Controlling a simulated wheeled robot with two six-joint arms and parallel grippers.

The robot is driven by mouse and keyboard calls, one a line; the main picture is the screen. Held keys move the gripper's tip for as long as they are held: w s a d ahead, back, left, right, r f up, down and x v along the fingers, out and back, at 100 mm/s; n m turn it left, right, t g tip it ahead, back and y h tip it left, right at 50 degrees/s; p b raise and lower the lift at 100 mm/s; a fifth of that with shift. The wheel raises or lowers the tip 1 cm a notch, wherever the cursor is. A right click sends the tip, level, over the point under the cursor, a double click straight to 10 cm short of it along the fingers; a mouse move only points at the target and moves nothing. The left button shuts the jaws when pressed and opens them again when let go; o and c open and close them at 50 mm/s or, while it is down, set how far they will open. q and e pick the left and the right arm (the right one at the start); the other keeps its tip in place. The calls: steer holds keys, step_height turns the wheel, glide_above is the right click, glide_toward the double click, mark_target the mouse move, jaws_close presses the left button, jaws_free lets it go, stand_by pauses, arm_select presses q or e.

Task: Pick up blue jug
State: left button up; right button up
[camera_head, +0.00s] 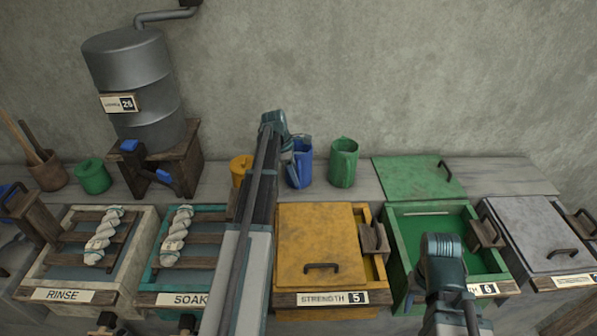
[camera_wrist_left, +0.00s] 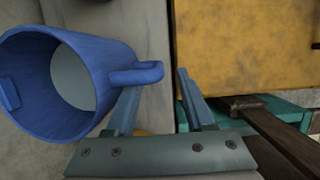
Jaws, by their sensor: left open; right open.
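The blue jug (camera_head: 302,168) stands upright on the back ledge, left of a green jug (camera_head: 343,163). My left gripper (camera_head: 288,150) is at the blue jug's left side, partly overlapping it in the head view. In the left wrist view the blue jug (camera_wrist_left: 45,85) shows its open mouth, and its handle (camera_wrist_left: 138,75) points toward my left gripper (camera_wrist_left: 158,86). The fingers are open, with the handle close to the tip of the left-hand finger; whether they touch is unclear. My right gripper (camera_head: 443,247) is over the front of the green bin, its fingers not clearly visible.
A yellow container (camera_head: 240,170) stands just left of my left arm. A green lid (camera_head: 418,177) lies right of the green jug. The yellow-lidded box (camera_head: 315,243) and the open green bin (camera_head: 405,245) are in front. A metal drum (camera_head: 135,85) stands at back left.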

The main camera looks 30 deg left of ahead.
arm_select(q)
steer(key=b+x, duration=0.2)
steer(key=x, duration=0.1)
steer(key=shift+f, duration=0.2)
steer(key=shift+r, duration=0.1)
arm_select(e)
step_height(320, 180, down, 3)
steer(key=shift+f, duration=0.1)
arm_select(q)
jaws_close()
steer(key=shift+w, duration=0.1)
stand_by(0.8)
